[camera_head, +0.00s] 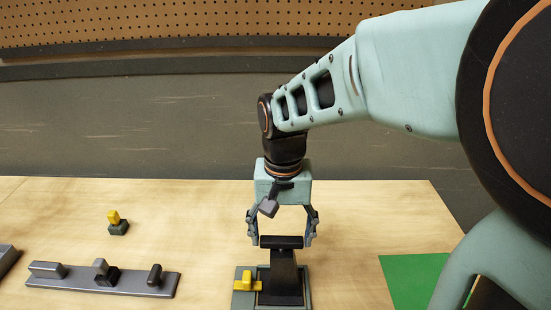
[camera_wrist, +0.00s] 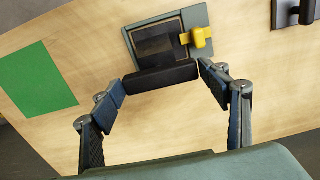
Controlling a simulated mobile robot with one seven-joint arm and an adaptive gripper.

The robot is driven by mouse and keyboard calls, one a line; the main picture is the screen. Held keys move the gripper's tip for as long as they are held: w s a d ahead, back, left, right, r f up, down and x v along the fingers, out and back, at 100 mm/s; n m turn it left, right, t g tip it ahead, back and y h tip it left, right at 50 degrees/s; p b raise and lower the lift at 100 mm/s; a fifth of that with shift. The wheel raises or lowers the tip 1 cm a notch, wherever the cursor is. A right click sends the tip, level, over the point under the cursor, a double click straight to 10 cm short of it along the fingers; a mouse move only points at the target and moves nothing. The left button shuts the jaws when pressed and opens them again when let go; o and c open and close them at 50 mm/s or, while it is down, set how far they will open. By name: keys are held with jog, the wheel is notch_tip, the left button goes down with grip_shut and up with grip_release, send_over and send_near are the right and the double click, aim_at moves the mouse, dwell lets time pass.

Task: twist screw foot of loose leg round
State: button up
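A black leg-like post (camera_head: 284,272) stands in a grey-green holder (camera_head: 307,295) at the front middle of the table. A black crossbar (camera_head: 281,242), which may be the screw foot, tops it. In the wrist view the bar (camera_wrist: 160,77) lies between the fingertips, with the holder (camera_wrist: 195,16) behind it. My gripper (camera_head: 281,240) points down over the post with its fingers spread wide, one by each end of the bar. It also shows in the wrist view (camera_wrist: 161,80). Small gaps seem to show at the bar's ends; contact is unclear.
A yellow clamp (camera_head: 246,282) sits on the holder's left side. A grey rail (camera_head: 80,281) with several blocks lies at the left, with a small yellow-topped block (camera_head: 116,221) behind it. A green mat (camera_head: 412,278) lies at the right. The table behind my gripper is clear.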

jog(key=shift+o, duration=1.4)
